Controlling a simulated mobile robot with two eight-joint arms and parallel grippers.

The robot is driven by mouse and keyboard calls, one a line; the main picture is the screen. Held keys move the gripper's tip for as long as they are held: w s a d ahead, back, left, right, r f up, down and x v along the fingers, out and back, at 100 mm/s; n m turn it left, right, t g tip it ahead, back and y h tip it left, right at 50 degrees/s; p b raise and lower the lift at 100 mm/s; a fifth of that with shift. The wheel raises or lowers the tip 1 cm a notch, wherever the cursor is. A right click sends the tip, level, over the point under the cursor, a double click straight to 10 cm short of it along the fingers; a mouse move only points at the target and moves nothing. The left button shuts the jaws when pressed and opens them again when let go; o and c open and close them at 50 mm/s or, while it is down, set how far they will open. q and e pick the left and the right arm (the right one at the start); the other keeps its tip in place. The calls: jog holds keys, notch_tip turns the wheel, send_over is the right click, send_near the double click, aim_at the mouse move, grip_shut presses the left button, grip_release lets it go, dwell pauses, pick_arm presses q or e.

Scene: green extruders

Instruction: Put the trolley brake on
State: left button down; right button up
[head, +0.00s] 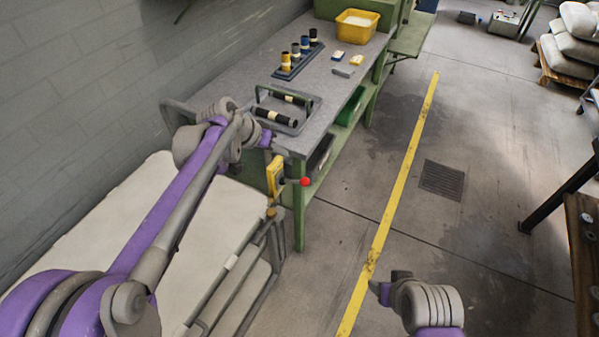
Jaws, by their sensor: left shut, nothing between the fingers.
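The trolley (215,219) stands at the lower left against the bench end, with a pale top and a grey tube frame. At its right corner is a yellow part (275,175) with a short lever ending in a red ball knob (305,181). I cannot tell whether this is the brake or which way it is set. My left gripper (268,139) is shut and empty, above the yellow part and apart from the knob, by the bench's near edge. My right gripper (378,290) is low over the floor at the bottom, its fingers too small to read.
The grey bench (226,87) holds a tray with dark rollers (283,97), a rack of coloured cylinders (298,56) and a yellow bin (357,26). A yellow line (403,170) and a drain grate (441,180) mark open floor. A dark-legged table (584,240) stands right.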

pick_arm(q)
jog(key=shift+f, duration=0.1)
send_over(300, 181)
jog(key=w, duration=0.1)
jog(key=f, duration=0.8)
jog(key=shift+w+a, duration=0.2)
jog(key=shift+a, duration=0.15)
jog(key=shift+s+d+f, duration=0.1)
jog(key=shift+s+f, duration=0.1)
jog(key=shift+f, duration=0.4)
jog(key=shift+s+d+f, duration=0.1)
jog(key=shift+s+f, duration=0.1)
jog(key=shift+f, duration=0.4)
jog(key=shift+s+d+f, duration=0.1)
jog(key=shift+s+f, duration=0.15)
jog(key=shift+f, duration=0.35)
